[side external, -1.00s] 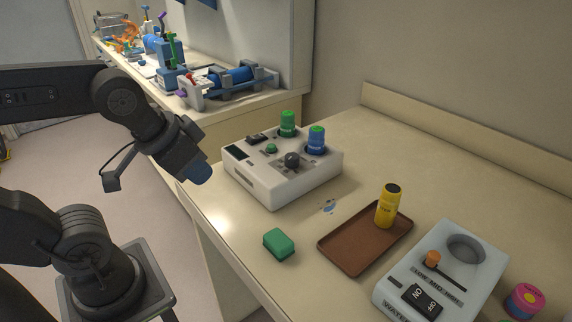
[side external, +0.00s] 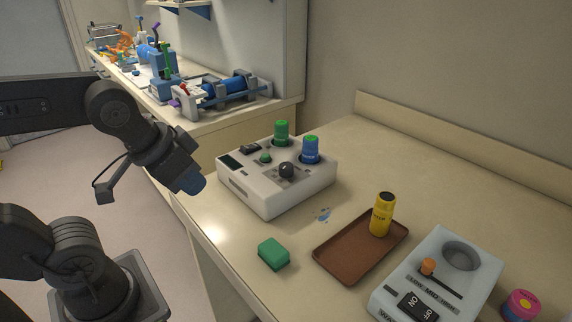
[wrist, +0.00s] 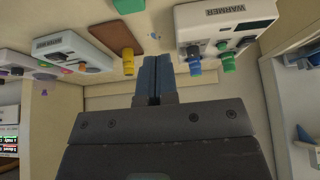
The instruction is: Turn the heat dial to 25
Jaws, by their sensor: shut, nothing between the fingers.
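A white box with controls (side external: 262,199) stands at the back left of the bench in the side view. It also shows in the wrist view (wrist: 190,17), where its label reads WARMER. A round dark knob (side external: 286,170) sits on its top panel, beside a small green button (side external: 265,157) and a black switch (side external: 250,148). I cannot tell which control is the heat dial, nor read any setting. My gripper (side external: 194,182) hangs left of the box, apart from it. Its blue fingers (wrist: 156,75) are shut together and empty.
Green (side external: 281,133) and blue (side external: 311,149) bottles stand in the warmer. A green block (side external: 273,253), a brown tray (side external: 345,262) with a yellow bottle (side external: 381,216), a white switch-and-slider unit (side external: 450,251) and a pink-topped round item (side external: 521,304) lie rightward. Bare bench lies behind the tray.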

